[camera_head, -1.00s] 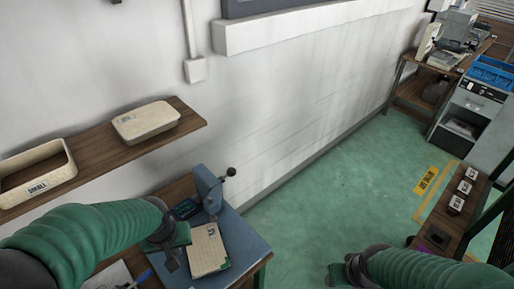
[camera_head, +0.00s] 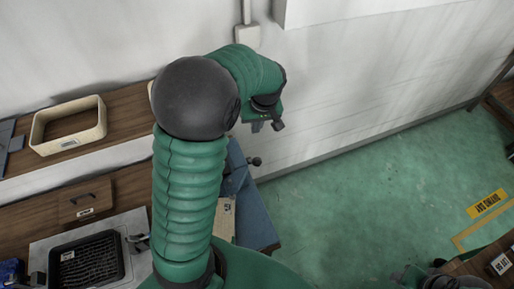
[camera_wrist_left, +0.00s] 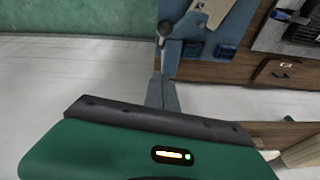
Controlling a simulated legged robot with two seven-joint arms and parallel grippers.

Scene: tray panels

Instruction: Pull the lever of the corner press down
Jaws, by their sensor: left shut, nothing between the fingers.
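The corner press (camera_head: 235,172) is a blue-grey block on a blue base at the right end of the bench, partly hidden behind my left arm. Its lever ends in a black ball knob (camera_head: 254,161) that sticks out to the right. In the left wrist view the knob (camera_wrist_left: 164,29) shows just beyond my fingertips. My left gripper (camera_head: 267,126) is shut and empty, above the knob in the head view. In the left wrist view its fingers (camera_wrist_left: 162,92) point toward the lever; contact cannot be told. My right gripper (camera_head: 440,281) is barely visible at the bottom edge.
A cream tray (camera_head: 68,125) stands on the wall shelf. A wooden drawer box (camera_head: 86,201) and a black rack (camera_head: 87,263) are on the bench at left. A card (camera_head: 226,218) lies on the press base. Green floor (camera_head: 360,190) is open to the right.

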